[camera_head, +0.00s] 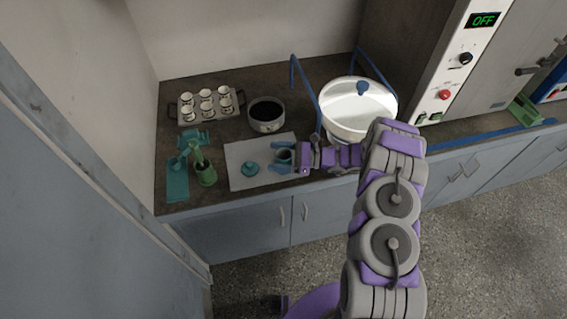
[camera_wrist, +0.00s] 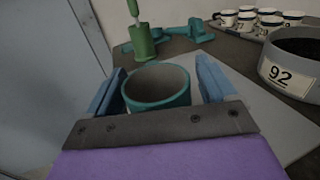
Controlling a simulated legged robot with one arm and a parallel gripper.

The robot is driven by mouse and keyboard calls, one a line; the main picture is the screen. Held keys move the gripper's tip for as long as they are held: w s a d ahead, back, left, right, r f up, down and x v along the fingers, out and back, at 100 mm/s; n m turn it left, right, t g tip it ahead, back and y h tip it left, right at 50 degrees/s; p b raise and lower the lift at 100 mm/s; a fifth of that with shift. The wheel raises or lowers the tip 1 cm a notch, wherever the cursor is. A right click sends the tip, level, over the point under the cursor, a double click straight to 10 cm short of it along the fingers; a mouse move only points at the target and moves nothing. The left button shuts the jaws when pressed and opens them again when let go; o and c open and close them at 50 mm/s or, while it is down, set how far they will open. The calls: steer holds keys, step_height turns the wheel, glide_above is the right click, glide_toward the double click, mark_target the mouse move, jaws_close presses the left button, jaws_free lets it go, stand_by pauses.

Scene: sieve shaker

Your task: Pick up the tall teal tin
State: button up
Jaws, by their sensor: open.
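The teal tin (camera_wrist: 157,86) stands upright with its open top showing in the wrist view. It also shows in the head view (camera_head: 284,156), on a pale sheet (camera_head: 237,155) on the counter. My gripper (camera_head: 284,160) has its blue fingers apart, one on each side of the tin. In the wrist view my gripper (camera_wrist: 160,88) is open around the tin; I cannot tell whether either finger touches it. The tin's lower part is hidden behind the gripper. A teal lid-like piece with a knob (camera_head: 250,169) lies on the sheet to the left.
A green container (camera_head: 206,175) with a tool in it stands left of the sheet. Behind are a bowl labelled 92 (camera_head: 267,115) and a tray (camera_head: 182,121) of several cups. A large white pan (camera_head: 357,118) stands at the right, near my arm.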

steer(key=shift+a, duration=0.1)
steer(key=shift+c, duration=0.2)
steer(key=shift+d, duration=0.2)
steer(key=c, duration=0.6)
steer(key=shift+a, duration=0.1)
steer(key=c, duration=0.4)
steer(key=shift+c, duration=0.2)
